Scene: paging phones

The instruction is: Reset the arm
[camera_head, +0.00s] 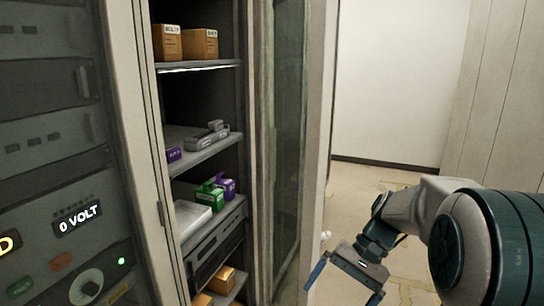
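My arm reaches in from the right edge of the head view. My gripper (343,286) hangs at the lower middle right, in front of the pale floor. One blue finger shows at its left, and another shows partly at its right near the bottom edge. The fingers stand wide apart, and no object shows between them. The lower part of the right finger is cut off by the frame.
A cabinet with an open glass door (290,140) stands left of my gripper. Its shelves hold brown boxes (199,44), a grey device (208,136), and green and purple boxes (209,197). A control panel (60,150) is at far left.

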